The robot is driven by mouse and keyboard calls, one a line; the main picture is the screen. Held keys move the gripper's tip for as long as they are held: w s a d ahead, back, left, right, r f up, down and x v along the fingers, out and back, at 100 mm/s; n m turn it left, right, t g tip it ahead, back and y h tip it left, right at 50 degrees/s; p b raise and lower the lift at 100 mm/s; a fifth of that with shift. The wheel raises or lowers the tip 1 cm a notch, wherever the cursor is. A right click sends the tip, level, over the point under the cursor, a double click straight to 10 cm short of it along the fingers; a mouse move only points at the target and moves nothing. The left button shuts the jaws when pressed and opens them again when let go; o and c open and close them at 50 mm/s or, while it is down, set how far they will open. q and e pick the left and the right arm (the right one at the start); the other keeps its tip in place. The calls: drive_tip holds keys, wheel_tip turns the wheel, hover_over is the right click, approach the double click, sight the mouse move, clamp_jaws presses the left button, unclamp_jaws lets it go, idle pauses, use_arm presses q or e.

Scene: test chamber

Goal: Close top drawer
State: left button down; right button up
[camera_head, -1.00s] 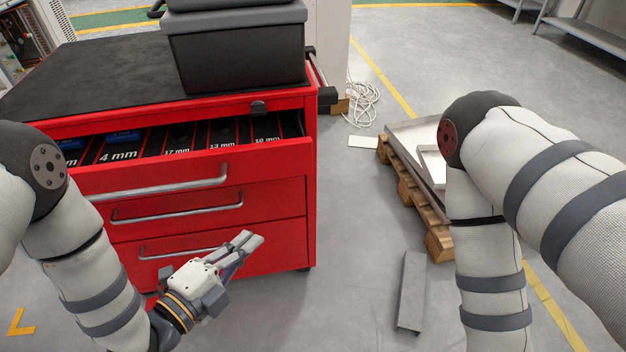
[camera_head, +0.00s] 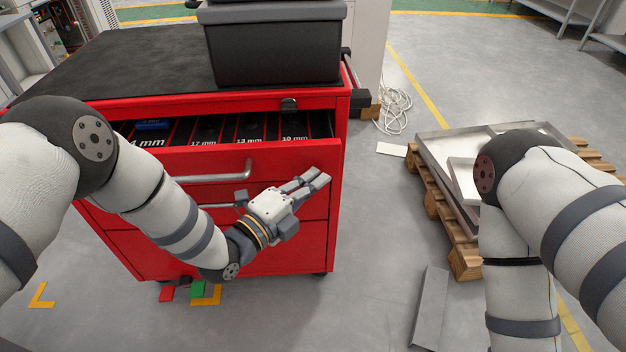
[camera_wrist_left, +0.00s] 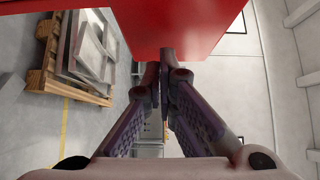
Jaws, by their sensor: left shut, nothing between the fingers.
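The red tool cabinet (camera_head: 318,245) stands ahead on the left in the head view. Its top drawer (camera_head: 305,158) is pulled open, with labelled compartments showing inside. A silver bar handle (camera_head: 215,177) crosses the drawer front, partly hidden by my left arm. My left gripper (camera_head: 322,178) is shut and empty, with its fingers in front of the right part of the top drawer's front. In the left wrist view a red surface (camera_wrist_left: 185,22) is close ahead of the shut fingers (camera_wrist_left: 163,95); I cannot tell whether they touch. My right gripper is out of view.
A dark bin (camera_head: 275,50) stands on the cabinet's black top. A wooden pallet (camera_head: 465,258) with metal trays is on the right, and a grey metal piece (camera_head: 430,310) lies on the floor.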

use_arm(q)
drive_tip(key=shift+w, duration=0.2)
drive_tip(key=w+b, duration=0.1)
drive_tip(key=w, duration=0.1)
drive_tip(key=w+f+b, duration=0.1)
drive_tip(key=w, duration=0.2)
drive_tip(key=w+b, duration=0.1)
drive_tip(key=w, duration=0.2)
drive_tip(key=shift+w+f+b, duration=0.2)
drive_tip(key=shift+b, duration=0.2)
drive_tip(key=w+b, duration=0.1)
drive_tip(key=w+r, duration=0.1)
drive_tip(key=w, duration=0.1)
drive_tip(key=shift+w+b, duration=0.25)
drive_tip(key=shift+b, duration=0.1)
drive_tip(key=shift+w+r, duration=0.1)
drive_tip(key=shift+r, duration=0.35)
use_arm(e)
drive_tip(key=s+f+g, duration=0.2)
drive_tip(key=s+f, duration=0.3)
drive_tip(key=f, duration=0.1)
use_arm(q)
drive_tip(key=shift+a, duration=0.1)
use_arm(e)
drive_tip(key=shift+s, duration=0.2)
